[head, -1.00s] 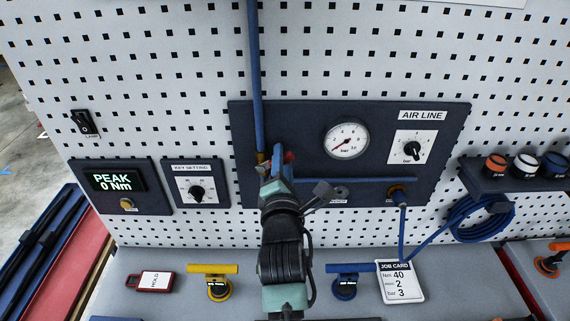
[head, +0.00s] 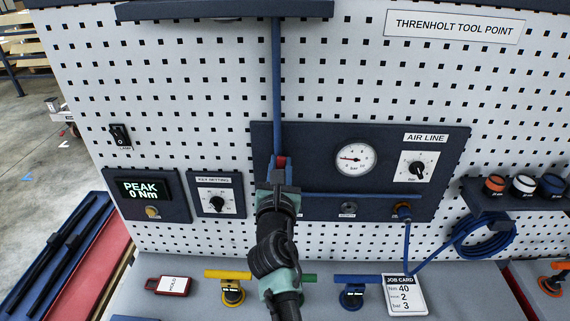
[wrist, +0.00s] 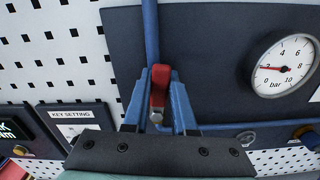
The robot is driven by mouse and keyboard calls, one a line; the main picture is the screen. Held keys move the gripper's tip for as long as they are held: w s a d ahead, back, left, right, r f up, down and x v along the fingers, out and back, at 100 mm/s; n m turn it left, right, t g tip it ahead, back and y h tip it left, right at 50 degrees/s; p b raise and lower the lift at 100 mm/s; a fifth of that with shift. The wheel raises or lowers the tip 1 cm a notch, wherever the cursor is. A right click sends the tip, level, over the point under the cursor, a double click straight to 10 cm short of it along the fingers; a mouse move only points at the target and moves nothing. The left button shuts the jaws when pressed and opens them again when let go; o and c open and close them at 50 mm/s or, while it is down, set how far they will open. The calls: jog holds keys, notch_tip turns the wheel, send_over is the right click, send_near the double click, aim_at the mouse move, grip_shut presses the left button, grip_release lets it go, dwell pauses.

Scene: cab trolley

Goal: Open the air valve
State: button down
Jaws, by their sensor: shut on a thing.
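The air valve's red handle (wrist: 159,88) is upright in the wrist view, in line with the blue pipe (wrist: 151,35) above it. A metal bolt shows at its lower end. My gripper (wrist: 162,76) is shut on the handle, one blue finger on each side. In the head view my gripper (head: 280,168) covers most of the valve, and only a bit of the red handle (head: 281,161) shows. The pressure gauge (head: 355,158) has its red needle pointing left, near 2 bar in the wrist view (wrist: 284,69).
The dark air-line panel (head: 320,140) carries a regulator knob (head: 416,168) at right. A blue hose (head: 407,240) hangs below it. Tools, a red tag (head: 168,286) and a job card (head: 404,295) lie on the bench.

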jog(key=shift+a+n+p, duration=0.35)
jog(key=shift+n+p, duration=0.05)
jog(key=shift+n, duration=0.4)
jog(key=c, duration=0.7)
grip_release()
jog(key=s+p, duration=0.1)
jog(key=s, duration=1.2)
